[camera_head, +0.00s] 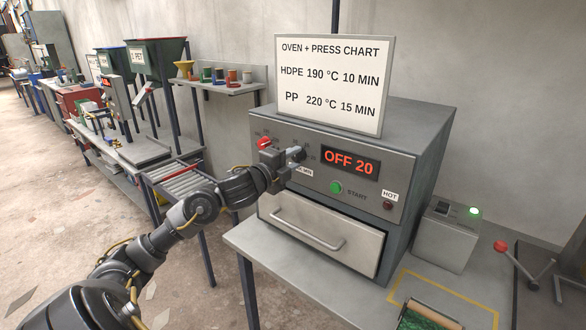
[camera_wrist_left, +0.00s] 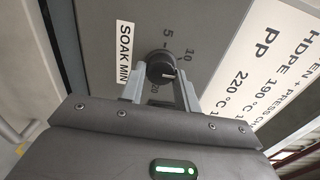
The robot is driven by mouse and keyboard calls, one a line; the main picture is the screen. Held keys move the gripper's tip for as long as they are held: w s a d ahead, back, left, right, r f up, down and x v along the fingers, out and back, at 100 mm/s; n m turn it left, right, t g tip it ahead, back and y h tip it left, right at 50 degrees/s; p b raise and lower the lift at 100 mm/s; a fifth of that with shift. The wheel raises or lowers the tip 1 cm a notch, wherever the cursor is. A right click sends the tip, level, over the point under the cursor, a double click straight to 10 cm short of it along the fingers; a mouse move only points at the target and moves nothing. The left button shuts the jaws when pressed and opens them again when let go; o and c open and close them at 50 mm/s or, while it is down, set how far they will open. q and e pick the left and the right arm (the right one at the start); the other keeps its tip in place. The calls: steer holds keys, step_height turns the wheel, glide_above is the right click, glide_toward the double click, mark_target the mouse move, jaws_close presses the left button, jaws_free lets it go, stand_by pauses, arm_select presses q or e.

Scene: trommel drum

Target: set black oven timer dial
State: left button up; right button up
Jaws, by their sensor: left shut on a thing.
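The black timer dial (camera_wrist_left: 161,70) sits on the grey oven front panel, beside the "SOAK MIN" label (camera_wrist_left: 124,55) and the marks 5 and 10. My left gripper (camera_wrist_left: 162,84) has one finger on each side of the dial and is shut on it. A small white mark shows on the dial; which number it points to is hard to tell. In the head view my left gripper (camera_head: 294,155) is at the panel and mostly hides the dial. The oven (camera_head: 412,135) shows "OFF 20" on its red display (camera_head: 350,163). My right gripper is out of view.
A red knob (camera_head: 264,142) is left of my gripper. A green START button (camera_head: 336,187) and a dark HOT lamp (camera_head: 388,206) lie below the display. The chart board (camera_head: 333,85) stands on the oven. The drawer (camera_head: 315,238) with its handle is below.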

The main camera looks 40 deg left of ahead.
arm_select(q)
steer(key=m+b, duration=0.2)
steer(key=shift+f+m, duration=0.25)
steer(key=shift+m, duration=0.05)
steer(key=shift+r+m+b, duration=0.1)
steer(key=shift+m+b, duration=1.1)
steer(key=shift+m, duration=0.2)
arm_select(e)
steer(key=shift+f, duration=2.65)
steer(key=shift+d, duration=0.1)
arm_select(q)
steer(key=o, duration=1)
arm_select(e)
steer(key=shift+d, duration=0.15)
arm_select(q)
steer(key=shift+s, duration=0.1)
steer(key=shift+s+d+b, duration=0.1)
steer(key=shift+s+b, duration=1.2)
steer(key=shift+s, duration=4)
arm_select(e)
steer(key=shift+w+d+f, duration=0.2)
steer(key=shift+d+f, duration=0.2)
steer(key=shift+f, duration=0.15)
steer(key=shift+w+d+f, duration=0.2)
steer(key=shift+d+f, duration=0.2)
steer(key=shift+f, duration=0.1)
